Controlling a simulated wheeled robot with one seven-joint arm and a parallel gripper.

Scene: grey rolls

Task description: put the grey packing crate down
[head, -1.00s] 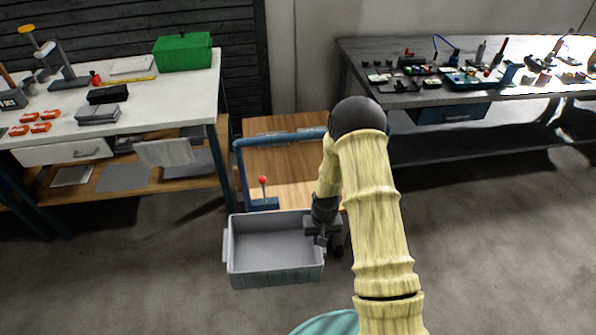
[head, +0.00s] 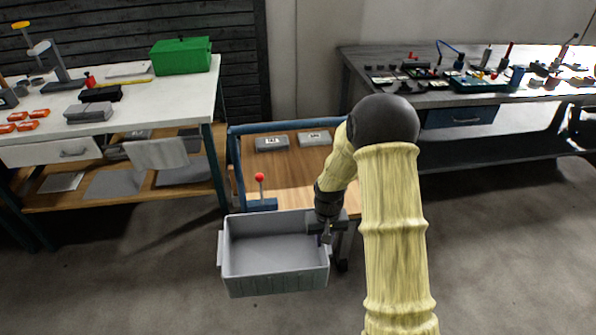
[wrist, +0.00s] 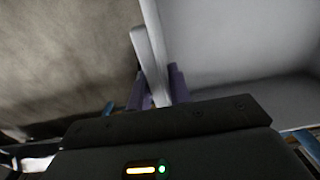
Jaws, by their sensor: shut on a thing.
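The grey packing crate (head: 276,282) is an open, empty-looking box in the lower middle of the head view. It is roughly level in front of the near edge of a wooden-topped cart. My gripper (head: 325,235) is shut on the crate's right end wall. In the wrist view my gripper's fingers (wrist: 158,88) pinch the crate's pale rim, with the crate's inside (wrist: 235,45) to the right and floor to the left. The gap under the crate is hard to judge.
The cart (head: 305,165) has a blue rail, a red-knobbed lever (head: 260,178) and two grey blocks (head: 272,144) on its wooden top. A white workbench (head: 150,110) stands left, a dark workbench (head: 440,95) right. Grey floor (head: 120,285) is open at lower left.

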